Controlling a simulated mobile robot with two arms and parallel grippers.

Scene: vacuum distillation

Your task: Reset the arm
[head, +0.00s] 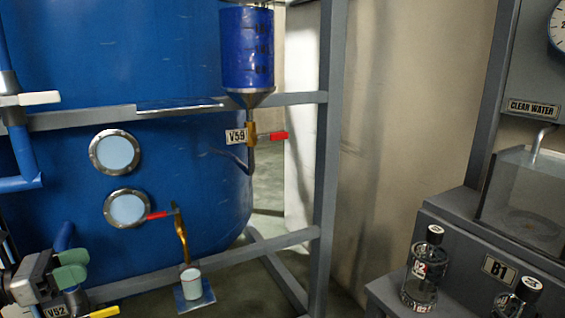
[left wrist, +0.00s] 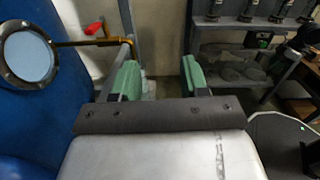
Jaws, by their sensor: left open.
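My left gripper (head: 70,265) shows at the lower left of the head view, in front of the big blue tank (head: 190,150). Its two green finger pads are apart. In the left wrist view, the same gripper (left wrist: 160,77) is open, with nothing between the pads. My right gripper is in neither view.
A brass tap (head: 181,240) with a red handle is above a white cup (head: 191,283) on a small plate. Valve V59 (head: 251,134) sits under a blue graduated vessel (head: 247,50). A grey frame post (head: 328,130) stands right of the tank. Bottles (head: 420,280) stand at the lower right.

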